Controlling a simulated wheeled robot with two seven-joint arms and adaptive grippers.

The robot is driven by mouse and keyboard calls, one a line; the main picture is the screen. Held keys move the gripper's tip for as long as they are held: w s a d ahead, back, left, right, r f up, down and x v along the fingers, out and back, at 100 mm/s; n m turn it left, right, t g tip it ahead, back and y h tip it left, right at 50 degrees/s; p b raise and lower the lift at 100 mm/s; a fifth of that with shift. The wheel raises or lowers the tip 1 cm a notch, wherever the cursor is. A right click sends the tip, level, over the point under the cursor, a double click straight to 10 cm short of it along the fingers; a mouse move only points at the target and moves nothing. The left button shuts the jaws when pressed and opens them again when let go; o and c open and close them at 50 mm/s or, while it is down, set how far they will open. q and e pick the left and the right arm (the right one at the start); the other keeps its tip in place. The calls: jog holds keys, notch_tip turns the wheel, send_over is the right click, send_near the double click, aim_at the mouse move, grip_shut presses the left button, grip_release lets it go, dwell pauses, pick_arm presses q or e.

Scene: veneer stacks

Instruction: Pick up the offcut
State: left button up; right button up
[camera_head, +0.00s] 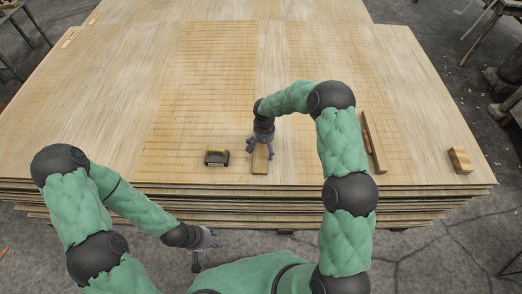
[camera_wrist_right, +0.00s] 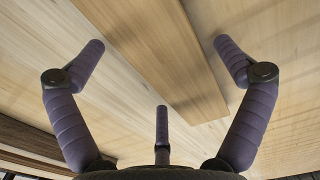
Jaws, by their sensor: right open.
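The offcut (camera_head: 260,165), a short flat piece of light brown wood, lies on the veneer stack near its front edge. My right gripper (camera_head: 261,152) is directly above it, pointing down, with its fingers spread and empty. In the right wrist view the offcut (camera_wrist_right: 165,60) runs at a slant between the open fingers of the right gripper (camera_wrist_right: 165,75), and no finger visibly grips it. My left gripper (camera_head: 205,250) hangs in front of the stack, away from the offcut, with its fingers apart and nothing in them.
A wooden block (camera_head: 460,160) sits near the right front corner. The stack's (camera_head: 110,100) left and back areas are clear.

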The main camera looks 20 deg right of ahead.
jog(key=c, duration=1.1)
jog(key=shift+r, duration=0.1)
